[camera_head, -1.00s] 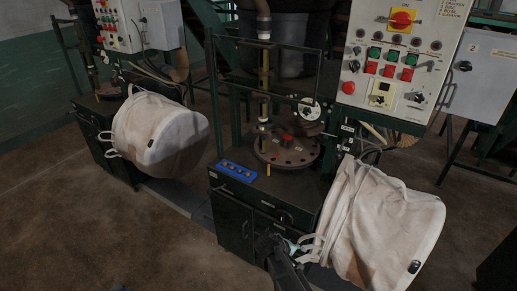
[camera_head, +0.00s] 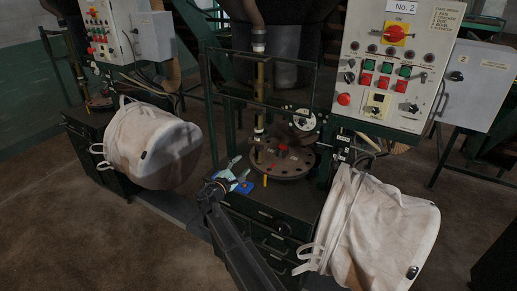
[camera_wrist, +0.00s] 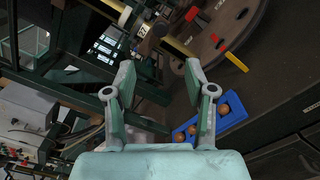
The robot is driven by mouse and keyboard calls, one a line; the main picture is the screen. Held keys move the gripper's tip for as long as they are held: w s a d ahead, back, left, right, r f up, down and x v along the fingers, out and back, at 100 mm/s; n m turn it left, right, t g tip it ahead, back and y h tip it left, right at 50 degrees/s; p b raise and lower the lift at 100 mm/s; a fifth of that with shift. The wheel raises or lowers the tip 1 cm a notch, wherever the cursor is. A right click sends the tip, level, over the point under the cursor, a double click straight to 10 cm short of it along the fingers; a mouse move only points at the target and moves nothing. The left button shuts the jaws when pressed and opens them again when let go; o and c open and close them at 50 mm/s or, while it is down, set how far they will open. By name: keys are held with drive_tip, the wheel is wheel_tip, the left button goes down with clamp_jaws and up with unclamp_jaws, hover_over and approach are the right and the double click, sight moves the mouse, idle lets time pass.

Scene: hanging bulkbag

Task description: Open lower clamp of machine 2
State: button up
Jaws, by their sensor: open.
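Machine 2 carries a control panel (camera_head: 396,70) under a "No. 2" sign in the head view. A brass-coloured vertical rod (camera_head: 260,85) stands on its left side, with a pale fitting (camera_head: 258,133) low on it; I cannot tell for sure that this is the lower clamp. My gripper (camera_head: 236,165) is left of the round plate, above the machine's front-left corner. In the wrist view my gripper (camera_wrist: 160,75) is open and empty. A dark fitting (camera_wrist: 152,38) on the yellowish rod shows beyond the fingertips, apart from them.
A round dark plate (camera_head: 285,165) with a red knob lies on the machine top. A blue tray (camera_wrist: 232,112) with several brown round pieces is close to my right finger. White bulk bags (camera_head: 380,230) hang at right and left (camera_head: 155,150). Green frame bars surround the rod.

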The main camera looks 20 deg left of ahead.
sight(259, 149)
drive_tip(key=w+p, duration=0.1)
drive_tip(key=w, duration=0.3)
drive_tip(key=w+d+p, duration=0.1)
drive_tip(key=w+p, duration=0.1)
drive_tip(key=w, duration=0.3)
drive_tip(key=w+d+p, duration=0.1)
drive_tip(key=w+p, duration=0.1)
drive_tip(key=w, duration=0.3)
drive_tip(key=shift+w, duration=0.2)
drive_tip(key=shift+d, duration=0.1)
clamp_jaws()
